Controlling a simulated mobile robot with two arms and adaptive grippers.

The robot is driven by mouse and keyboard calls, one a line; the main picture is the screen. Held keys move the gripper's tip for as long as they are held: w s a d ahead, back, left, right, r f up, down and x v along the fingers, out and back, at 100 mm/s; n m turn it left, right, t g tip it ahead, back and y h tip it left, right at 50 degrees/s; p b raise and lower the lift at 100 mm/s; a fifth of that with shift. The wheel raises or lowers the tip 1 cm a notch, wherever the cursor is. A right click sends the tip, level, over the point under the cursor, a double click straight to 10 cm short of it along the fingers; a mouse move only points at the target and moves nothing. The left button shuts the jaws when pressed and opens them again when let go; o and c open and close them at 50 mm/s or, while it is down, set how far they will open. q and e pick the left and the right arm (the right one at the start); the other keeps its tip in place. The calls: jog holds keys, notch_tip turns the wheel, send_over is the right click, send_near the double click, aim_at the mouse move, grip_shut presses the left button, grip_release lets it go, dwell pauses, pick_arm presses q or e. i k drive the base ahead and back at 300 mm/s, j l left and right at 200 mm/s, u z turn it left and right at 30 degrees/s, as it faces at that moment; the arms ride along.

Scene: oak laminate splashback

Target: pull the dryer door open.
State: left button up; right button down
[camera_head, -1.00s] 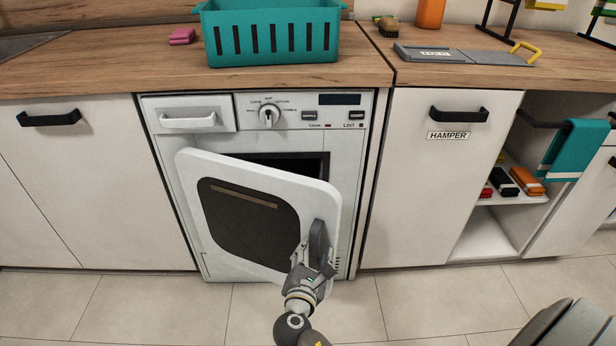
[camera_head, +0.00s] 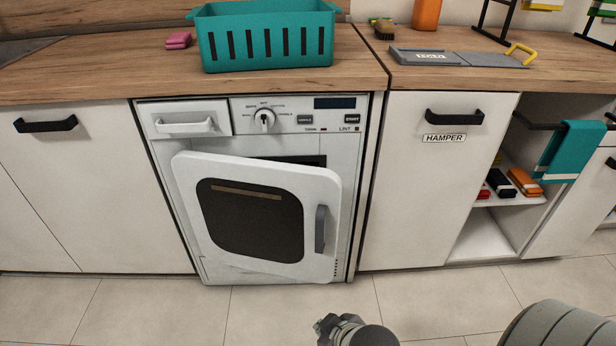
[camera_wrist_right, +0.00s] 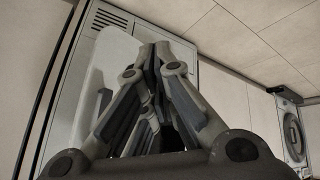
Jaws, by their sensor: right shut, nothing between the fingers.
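The white dryer (camera_head: 345,200) is under the counter, its door (camera_head: 250,172) hinged on the left and standing ajar. A dark gap shows above the door's top edge. The grey vertical door handle (camera_head: 320,230) is on the door's right side, with nothing around it. My right gripper (camera_head: 328,326) is low in the head view, in front of and below the door, apart from the handle. In the wrist view its fingers (camera_wrist_right: 153,50) are shut and empty, with the door (camera_wrist_right: 112,62) behind them. My left gripper is not in view.
A teal basket (camera_head: 265,40) and a pink sponge (camera_head: 178,40) are on the wooden counter. The hamper cabinet (camera_head: 430,190) is right of the dryer, beside an open shelf with folded cloths. Tiled floor (camera_head: 270,315) in front of the dryer is clear.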

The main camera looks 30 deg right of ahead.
aim_at(278, 218)
jog(key=l+z, duration=0.1)
jog(key=l, duration=0.3)
jog(key=i+l+z, duration=0.15)
jog(key=l, duration=0.3)
jog(key=i+l+z, duration=0.1)
jog(key=l, duration=0.3)
